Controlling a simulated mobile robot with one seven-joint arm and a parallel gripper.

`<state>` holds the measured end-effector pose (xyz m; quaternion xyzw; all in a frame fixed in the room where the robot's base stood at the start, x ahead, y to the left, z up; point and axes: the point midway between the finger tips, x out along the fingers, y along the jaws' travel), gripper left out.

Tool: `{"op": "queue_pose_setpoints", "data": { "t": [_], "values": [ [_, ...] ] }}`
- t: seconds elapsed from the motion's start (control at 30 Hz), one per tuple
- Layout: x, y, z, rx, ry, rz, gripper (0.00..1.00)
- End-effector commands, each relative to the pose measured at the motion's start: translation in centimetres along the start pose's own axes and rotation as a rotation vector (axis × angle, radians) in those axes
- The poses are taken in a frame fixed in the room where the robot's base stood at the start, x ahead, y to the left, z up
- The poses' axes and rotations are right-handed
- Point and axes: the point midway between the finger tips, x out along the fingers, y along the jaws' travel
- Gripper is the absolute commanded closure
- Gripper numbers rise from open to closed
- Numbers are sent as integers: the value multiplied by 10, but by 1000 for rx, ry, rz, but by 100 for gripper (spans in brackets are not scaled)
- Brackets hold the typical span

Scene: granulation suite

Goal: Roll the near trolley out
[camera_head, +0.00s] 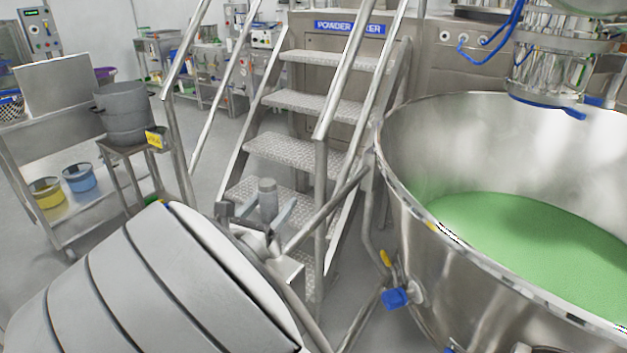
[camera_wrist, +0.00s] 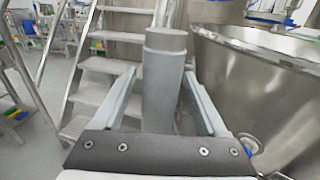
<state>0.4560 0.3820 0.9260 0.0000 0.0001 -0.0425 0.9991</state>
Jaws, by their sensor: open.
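A large steel bowl (camera_head: 405,215) holding green powder (camera_head: 530,230) fills the right side of the head view. Its outer wall (camera_wrist: 255,90) shows at the right of the wrist view. Its base is out of frame, so I cannot tell whether it is the wheeled near trolley. A blue-capped fitting (camera_head: 396,298) sticks out of its wall. My gripper (camera_head: 256,208) is open, left of the bowl and in front of the steps. A grey capped cylinder (camera_wrist: 164,90) shows between its fingers; I cannot tell whether they touch it.
Steel steps (camera_head: 290,145) with tubular handrails (camera_head: 345,70) stand just beyond my gripper. At left are a steel shelf unit (camera_head: 25,140) with yellow and blue tubs and a stool (camera_head: 130,150) bearing grey buckets. Open floor (camera_head: 210,140) lies between them and the steps.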

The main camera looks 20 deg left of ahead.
Motion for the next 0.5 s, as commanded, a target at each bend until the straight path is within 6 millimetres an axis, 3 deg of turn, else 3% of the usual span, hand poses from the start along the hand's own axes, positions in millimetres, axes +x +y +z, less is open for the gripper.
{"op": "queue_pose_setpoints", "data": {
  "t": [0.2, 0.47, 0.5],
  "values": [
    [16, 0, 0, 0, 0, -1, 25],
    [17, 0, 0, 0, 0, 0, 25],
    [17, 0, 0, 0, 0, 0, 30]
  ]
}}
